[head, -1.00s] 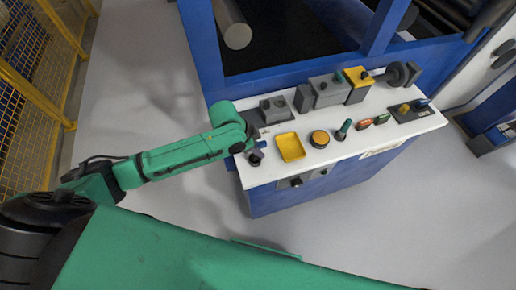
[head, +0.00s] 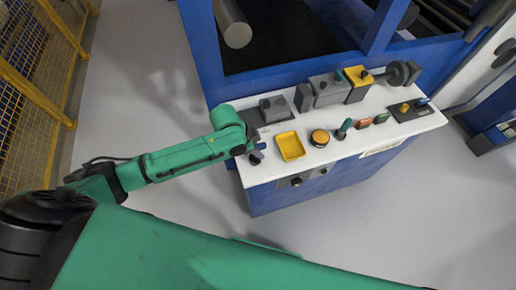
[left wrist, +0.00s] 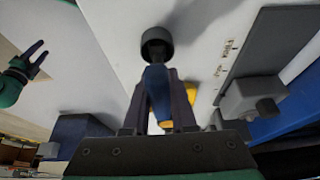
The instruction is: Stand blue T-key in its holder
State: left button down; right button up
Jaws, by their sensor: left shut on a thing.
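My left gripper (left wrist: 160,105) is shut on the blue T-key (left wrist: 157,88), which points away from the wrist between the fingers. A dark round cup, likely the holder (left wrist: 157,40), is just beyond the key's far end in the left wrist view. In the head view the blue of the key (head: 261,146) shows beside the left gripper (head: 254,150), over the table's left end near the dark holder (head: 256,158). I cannot tell whether the key's tip is inside the cup. My right gripper (left wrist: 39,55) shows open and empty at the left of the wrist view.
A yellow tray (head: 291,146) is right of the gripper on the white table (head: 330,152). A round yellow button (head: 320,138) and a green-topped piece (head: 343,129) follow. Grey blocks (head: 274,108) stand behind.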

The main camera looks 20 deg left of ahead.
pick_arm(q)
jog(key=shift+f+p, duration=0.1)
jog(key=shift+p, duration=0.25)
dwell(0.3)
jog(key=shift+c, duration=1.3)
grip_release()
notch_tip(320, 180, up, 7)
jog(key=p, duration=0.8)
jog(key=shift+s, duration=0.1)
